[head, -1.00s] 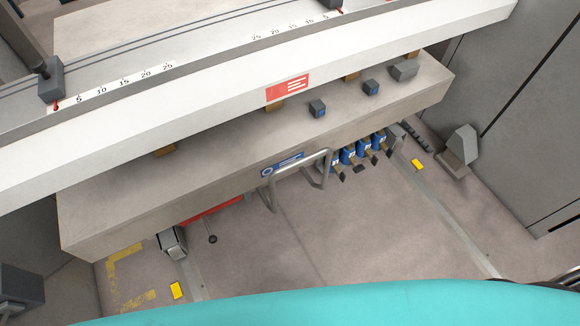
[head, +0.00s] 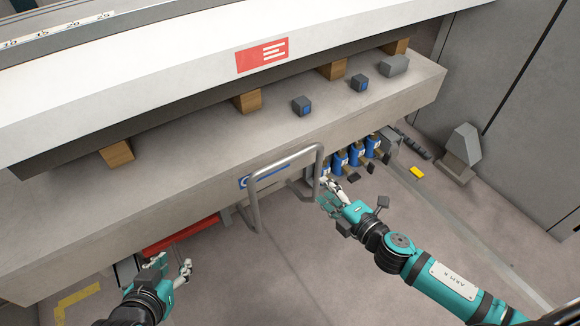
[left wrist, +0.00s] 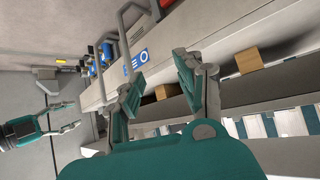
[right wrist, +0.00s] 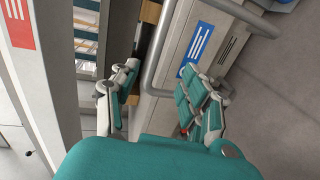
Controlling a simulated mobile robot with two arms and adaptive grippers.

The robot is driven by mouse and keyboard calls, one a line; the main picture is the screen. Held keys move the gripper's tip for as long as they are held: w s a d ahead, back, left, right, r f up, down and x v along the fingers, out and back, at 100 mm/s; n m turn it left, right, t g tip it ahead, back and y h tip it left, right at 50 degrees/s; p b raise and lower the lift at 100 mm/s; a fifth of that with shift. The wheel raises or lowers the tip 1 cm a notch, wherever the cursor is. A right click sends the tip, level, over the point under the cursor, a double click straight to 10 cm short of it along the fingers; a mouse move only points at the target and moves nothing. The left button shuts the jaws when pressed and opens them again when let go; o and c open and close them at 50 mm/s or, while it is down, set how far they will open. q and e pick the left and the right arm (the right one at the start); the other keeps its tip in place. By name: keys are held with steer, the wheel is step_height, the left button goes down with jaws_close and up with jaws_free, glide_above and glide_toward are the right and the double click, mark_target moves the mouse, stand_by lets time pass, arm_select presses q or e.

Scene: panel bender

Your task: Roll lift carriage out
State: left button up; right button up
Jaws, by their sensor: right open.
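The lift carriage is a long grey beam (head: 190,150) below a white beam, with a bent-tube handle (head: 285,160) on its front. My right gripper (head: 331,196) is open just right of the handle's right leg. In the right wrist view the handle tube (right wrist: 155,70) runs between its spread fingers, with no grip visible. My left gripper (head: 174,264) is open and empty, in front of and below the beam, left of the handle. In the left wrist view its fingers (left wrist: 158,82) are apart, and the handle (left wrist: 124,40) is farther off.
Wooden blocks (head: 247,101) sit between the white beam and carriage. Blue units (head: 356,153) hang below the carriage at right. A yellow floor block (head: 416,172) and a grey wedge-shaped stop (head: 463,150) stand near the right wall. The floor (head: 290,270) in front is largely clear.

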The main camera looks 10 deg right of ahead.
steer(key=b, duration=0.1)
glide_toward(287, 160)
steer(key=w+f, duration=0.1)
steer(key=w, duration=0.2)
steer(key=x, duration=0.2)
steer(key=b+x, duration=0.1)
steer(key=x, duration=0.4)
steer(key=shift+w+f+b, duration=0.3)
steer(key=shift+f+b, duration=0.05)
steer(key=shift+b, duration=0.05)
arm_select(q)
steer(key=w+d+r+t+h, duration=0.1)
steer(key=w+r+t, duration=0.2)
steer(key=r, duration=0.3)
steer(key=w+d+r+t+h, duration=0.1)
steer(key=w+d+r+t, duration=0.1)
steer(key=r+t, duration=0.3)
steer(key=shift+w+r, duration=0.4)
steer(key=shift+w, duration=0.05)
arm_select(e)
steer(key=shift+w+a, duration=0.1)
steer(key=shift+w, duration=0.15)
steer(key=shift+c, duration=0.3)
jaws_close()
steer(key=shift+a, duration=0.1)
steer(key=shift+f, duration=0.1)
arm_select(q)
steer(key=shift+a, duration=0.1)
arm_select(e)
steer(key=shift+a, duration=0.15)
